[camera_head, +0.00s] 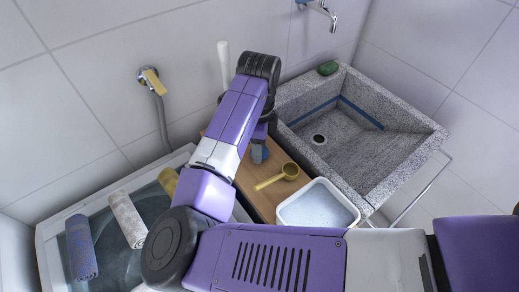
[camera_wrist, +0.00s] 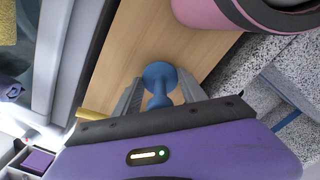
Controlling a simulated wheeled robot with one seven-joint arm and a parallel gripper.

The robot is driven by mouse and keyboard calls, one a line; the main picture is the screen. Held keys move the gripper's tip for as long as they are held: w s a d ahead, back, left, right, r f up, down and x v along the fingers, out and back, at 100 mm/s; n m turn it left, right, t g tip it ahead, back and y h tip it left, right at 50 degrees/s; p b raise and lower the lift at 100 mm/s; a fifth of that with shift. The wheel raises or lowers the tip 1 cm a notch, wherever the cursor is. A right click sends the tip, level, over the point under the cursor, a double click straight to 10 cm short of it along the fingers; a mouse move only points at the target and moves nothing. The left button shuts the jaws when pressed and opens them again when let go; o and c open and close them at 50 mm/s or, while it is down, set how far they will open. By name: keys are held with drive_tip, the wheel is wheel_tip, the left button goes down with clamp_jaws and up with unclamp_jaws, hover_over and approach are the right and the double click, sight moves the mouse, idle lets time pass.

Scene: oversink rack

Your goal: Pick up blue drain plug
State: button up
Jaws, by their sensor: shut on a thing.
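The blue drain plug (camera_wrist: 158,76) has a round disc top and a narrower stem in the wrist view. It is between the two fingers of my gripper (camera_wrist: 160,95), over the wooden board (camera_wrist: 120,50). The fingers are shut on its stem. In the head view a bit of the blue plug (camera_head: 262,155) shows beside my gripper (camera_head: 257,152), low over the board (camera_head: 262,200). Whether the plug touches the board is hard to tell. My arm hides part of the board in the head view.
Rolled towels (camera_head: 127,218) lie at left.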

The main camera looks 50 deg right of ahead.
drive_tip(key=shift+r, duration=0.1)
wheel_tip(320, 180, up, 20)
idle(0.6)
idle(0.5)
